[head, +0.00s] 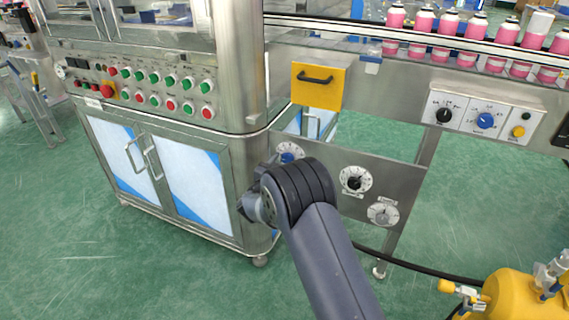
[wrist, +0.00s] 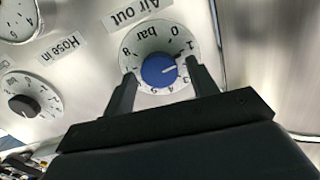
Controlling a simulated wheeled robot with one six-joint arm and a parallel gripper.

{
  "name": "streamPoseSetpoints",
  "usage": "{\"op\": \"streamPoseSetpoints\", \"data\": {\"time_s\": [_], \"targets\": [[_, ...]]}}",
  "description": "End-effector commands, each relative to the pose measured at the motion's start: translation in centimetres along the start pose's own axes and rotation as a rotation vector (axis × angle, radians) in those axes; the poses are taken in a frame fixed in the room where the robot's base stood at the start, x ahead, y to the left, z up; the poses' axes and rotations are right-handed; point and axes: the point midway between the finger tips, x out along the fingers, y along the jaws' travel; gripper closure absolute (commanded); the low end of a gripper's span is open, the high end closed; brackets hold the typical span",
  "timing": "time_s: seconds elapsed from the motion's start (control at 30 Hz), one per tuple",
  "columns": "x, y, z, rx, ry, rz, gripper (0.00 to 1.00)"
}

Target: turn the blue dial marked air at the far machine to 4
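The blue dial (wrist: 158,70) sits on a round white scale plate with "bar" on it, under an upside-down "Air out" label (wrist: 138,13) in the wrist view. In the head view the blue dial (head: 289,154) shows at the lower metal panel, partly hidden by my arm. My gripper is mostly hidden behind my wrist there.
A black dial (head: 354,181) and a grey dial (head: 383,212) sit on the same panel. Another blue dial (head: 485,120) is on the upper right boxes. A steel cabinet (head: 165,170) stands left. A yellow tank (head: 520,298) is at lower right.

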Motion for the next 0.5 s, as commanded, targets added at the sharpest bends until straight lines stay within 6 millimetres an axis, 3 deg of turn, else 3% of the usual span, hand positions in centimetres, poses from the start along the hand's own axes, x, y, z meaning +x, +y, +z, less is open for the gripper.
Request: {"op": "streamPoseSetpoints", "data": {"time_s": [0.5], "targets": [[-0.03,0.01,0.00,0.000,0.000,0.000,0.86]]}}
